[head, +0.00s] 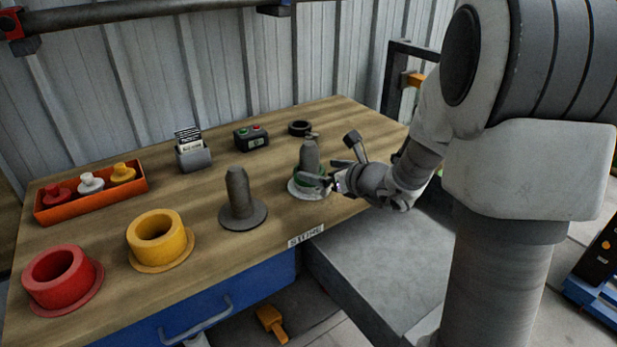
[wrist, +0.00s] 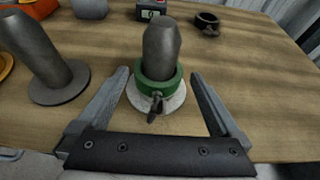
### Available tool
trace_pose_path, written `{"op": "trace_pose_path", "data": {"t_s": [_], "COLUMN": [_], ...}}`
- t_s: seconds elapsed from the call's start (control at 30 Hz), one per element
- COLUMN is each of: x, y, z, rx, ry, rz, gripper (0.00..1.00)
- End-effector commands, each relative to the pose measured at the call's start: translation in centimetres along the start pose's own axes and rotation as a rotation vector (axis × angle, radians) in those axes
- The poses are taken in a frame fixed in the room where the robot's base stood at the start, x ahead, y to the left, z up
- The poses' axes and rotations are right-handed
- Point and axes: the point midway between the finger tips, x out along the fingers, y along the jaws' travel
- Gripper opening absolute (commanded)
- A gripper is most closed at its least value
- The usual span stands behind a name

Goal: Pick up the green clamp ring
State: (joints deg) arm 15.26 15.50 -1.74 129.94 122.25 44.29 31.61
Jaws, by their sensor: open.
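The green clamp ring (wrist: 158,92) sits around the base of a dark grey post (wrist: 161,48), above a pale round base plate (wrist: 172,108). A small dark screw or lever sticks out of the ring on its near side. In the head view the green ring (head: 312,179) shows only in part, with my gripper beside it and covering some of it. My gripper (wrist: 160,90) is open. In the wrist view its two fingers stand to the left and right of the ring, apart from it, and nothing is held.
A second grey post (head: 239,192) with a bare base stands left of the ring. Yellow (head: 160,238) and red (head: 62,276) flanged collars stand further left. An orange tray (head: 92,196), card holder (head: 193,154), button box (head: 251,138) and black ring (head: 300,128) stand behind.

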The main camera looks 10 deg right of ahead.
Motion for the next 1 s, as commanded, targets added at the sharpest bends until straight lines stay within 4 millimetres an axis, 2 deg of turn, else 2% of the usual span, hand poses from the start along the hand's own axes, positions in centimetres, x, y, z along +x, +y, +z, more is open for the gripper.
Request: {"op": "trace_pose_path", "data": {"t_s": [0.17, 0.43, 0.77, 1.0], "x": [1.2, 5.0, 5.6, 5.6], "y": [0.0, 0.1, 0.1, 0.1], "z": [-0.3, -0.8, -0.6, -0.6], "rx": [0.001, 0.000, 0.000, 0.000], "ry": [0.000, 0.001, 0.000, 0.000], "rz": [0.000, 0.001, -0.001, -0.001], "gripper": [1.00, 1.00, 1.00, 0.57]}}
